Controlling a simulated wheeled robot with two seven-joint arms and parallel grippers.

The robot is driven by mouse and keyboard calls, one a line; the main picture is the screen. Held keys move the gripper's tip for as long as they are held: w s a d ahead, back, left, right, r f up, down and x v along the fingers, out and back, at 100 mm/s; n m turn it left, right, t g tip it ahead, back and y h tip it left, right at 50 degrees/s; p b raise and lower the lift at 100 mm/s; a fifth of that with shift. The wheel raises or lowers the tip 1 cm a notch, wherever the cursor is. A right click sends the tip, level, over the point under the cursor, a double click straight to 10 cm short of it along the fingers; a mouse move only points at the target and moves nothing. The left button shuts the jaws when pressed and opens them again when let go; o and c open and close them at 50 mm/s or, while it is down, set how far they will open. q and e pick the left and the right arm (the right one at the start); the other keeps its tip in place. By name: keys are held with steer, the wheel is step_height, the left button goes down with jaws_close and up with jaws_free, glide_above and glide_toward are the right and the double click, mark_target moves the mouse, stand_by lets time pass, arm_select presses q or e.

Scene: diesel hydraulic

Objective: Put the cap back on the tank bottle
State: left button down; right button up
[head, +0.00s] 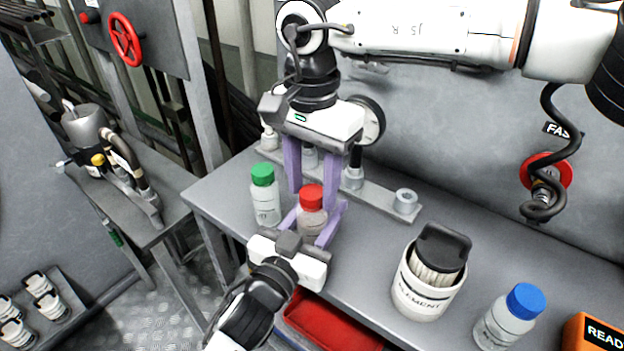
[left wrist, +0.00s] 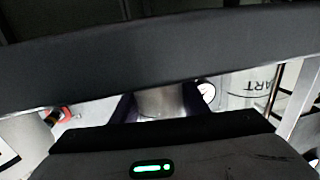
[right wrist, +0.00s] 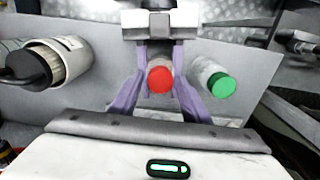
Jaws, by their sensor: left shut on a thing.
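The bottle with the red cap (head: 311,196) stands upright on the grey bench, with the cap on its neck. My left gripper (head: 309,228) is shut around this bottle's body (head: 313,222); the body also shows between the fingers in the left wrist view (left wrist: 162,101). My right gripper (head: 312,195) points down from above, with one purple finger on each side of the red cap. In the right wrist view the red cap (right wrist: 160,79) sits between the spread fingers, seemingly with slim gaps. The bottle's lower part is partly hidden by the left gripper.
A green-capped bottle (head: 264,195) stands close left of the red one. A white element canister (head: 427,275), a blue-capped bottle (head: 509,317) and an orange device (head: 592,334) stand to the right. A red tray (head: 335,327) is below the bench front. Metal fittings (head: 404,201) line the bench's back.

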steer(key=c, duration=0.9)
steer(key=m, duration=1.9)
steer(key=shift+m, duration=0.4)
steer(key=m, duration=0.8)
steer(key=o, duration=1.2)
